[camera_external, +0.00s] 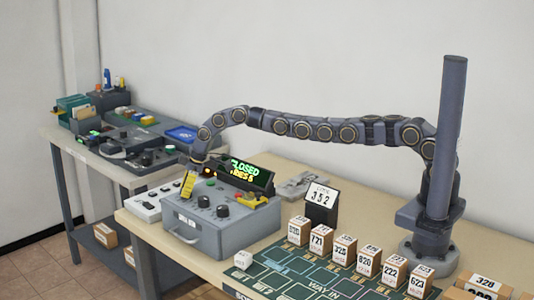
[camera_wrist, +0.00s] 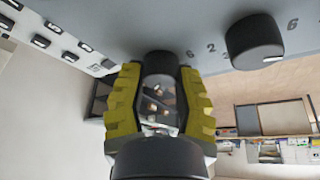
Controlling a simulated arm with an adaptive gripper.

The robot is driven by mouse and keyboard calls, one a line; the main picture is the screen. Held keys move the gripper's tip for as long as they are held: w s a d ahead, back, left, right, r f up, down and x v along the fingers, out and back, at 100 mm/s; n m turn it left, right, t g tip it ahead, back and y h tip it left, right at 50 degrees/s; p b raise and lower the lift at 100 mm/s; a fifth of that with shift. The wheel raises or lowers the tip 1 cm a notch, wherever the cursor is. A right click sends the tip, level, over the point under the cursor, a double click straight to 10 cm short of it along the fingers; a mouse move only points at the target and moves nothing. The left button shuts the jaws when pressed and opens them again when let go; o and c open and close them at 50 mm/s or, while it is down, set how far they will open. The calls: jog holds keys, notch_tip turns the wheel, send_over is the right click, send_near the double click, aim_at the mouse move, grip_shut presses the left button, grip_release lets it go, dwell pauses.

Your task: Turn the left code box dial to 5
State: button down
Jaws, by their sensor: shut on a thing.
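The grey code box (camera_external: 205,240) stands on the near table, its top carrying dark round dials and a small display (camera_external: 247,173) with green text "CLOSED" and a yellow line below it. My gripper (camera_external: 188,186) points down at the box's left end. In the wrist view, its yellow fingers (camera_wrist: 160,95) are shut around a dark dial (camera_wrist: 159,65). Digits 6 and 2 show beside that dial; its pointer is hidden. A second dark dial (camera_wrist: 255,42) is free to the right, with a light mark on its rim and a 6 beside it.
A white switch panel (camera_external: 149,207) lies left of the box. A card reading 352 (camera_external: 321,197) stands behind several numbered boxes (camera_external: 345,249) on a dark green mat (camera_external: 290,280). A second table (camera_external: 100,160) with devices is at the back left.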

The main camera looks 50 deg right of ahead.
jog(key=shift+f, duration=0.15)
dwell(0.3)
jog(key=c, duration=0.6)
grip_release()
jog(key=shift+c, duration=0.2)
jog(key=shift+d+r, duration=0.2)
jog(key=shift+r, duration=0.4)
jog(key=v, duration=1.1)
